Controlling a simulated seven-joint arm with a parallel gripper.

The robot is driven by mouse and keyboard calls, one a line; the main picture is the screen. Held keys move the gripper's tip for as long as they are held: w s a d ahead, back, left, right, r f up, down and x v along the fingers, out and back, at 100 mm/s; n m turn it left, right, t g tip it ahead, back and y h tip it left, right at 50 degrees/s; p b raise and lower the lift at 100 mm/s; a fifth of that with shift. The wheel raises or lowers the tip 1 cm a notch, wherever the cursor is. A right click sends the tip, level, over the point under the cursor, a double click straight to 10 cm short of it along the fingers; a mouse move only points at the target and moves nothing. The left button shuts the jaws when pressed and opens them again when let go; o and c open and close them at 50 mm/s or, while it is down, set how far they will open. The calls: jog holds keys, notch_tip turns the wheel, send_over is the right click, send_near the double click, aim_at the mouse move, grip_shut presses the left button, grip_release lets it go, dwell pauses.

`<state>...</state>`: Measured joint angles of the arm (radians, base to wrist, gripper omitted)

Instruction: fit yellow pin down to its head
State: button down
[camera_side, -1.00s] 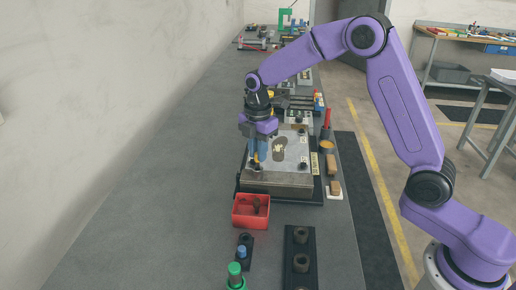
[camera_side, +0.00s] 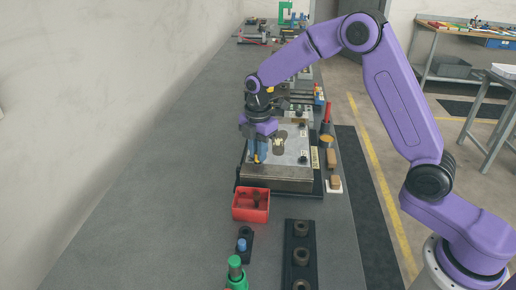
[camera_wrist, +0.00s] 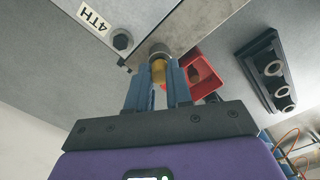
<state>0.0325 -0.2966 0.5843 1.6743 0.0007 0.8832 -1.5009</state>
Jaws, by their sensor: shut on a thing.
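My gripper (camera_side: 257,159) is shut on the yellow pin, pointing down over the near left corner of a steel plate fixture (camera_side: 284,172). In the wrist view, the yellow pin (camera_wrist: 159,72) shows between the blue fingertips (camera_wrist: 158,78). Its far end meets a round grey fitting (camera_wrist: 160,52) at the plate's corner. The fingers hide much of the pin, and I cannot tell how deep it sits. In the side view only a sliver of yellow shows between the fingers.
A dark bolt head (camera_wrist: 122,41) stands on the plate beside the fingers, near a "4TH" label (camera_wrist: 95,15). A red bin (camera_side: 251,205) stands in front of the plate. A black block with holes (camera_side: 300,255) and a green-topped item (camera_side: 235,268) lie nearer. The bench left of the plate is clear.

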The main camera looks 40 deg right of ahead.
jog(key=shift+f, duration=0.2)
jog(key=c, duration=0.9)
grip_release()
jog(key=shift+c, duration=0.2)
jog(key=shift+r, duration=0.1)
notch_tip(320, 180, up, 17)
jog(key=shift+r, duration=0.1)
jog(key=s+f+m, duration=0.3)
jog(key=s, duration=1)
jog(key=s+f+m, duration=0.2)
jog(key=s+f, duration=0.1)
jog(key=s, duration=1)
jog(key=s+d+f+m, duration=0.1)
jog(key=s+d+f, duration=0.1)
jog(key=s, duration=0.3)
jog(key=s+d+f+m, duration=0.1)
jog(key=s+d, duration=0.2)
jog(key=s, duration=0.2)
jog(key=shift+s+f+m, duration=0.15)
jog(key=shift+f+m, duration=0.15)
jog(key=shift+f, duration=0.1)
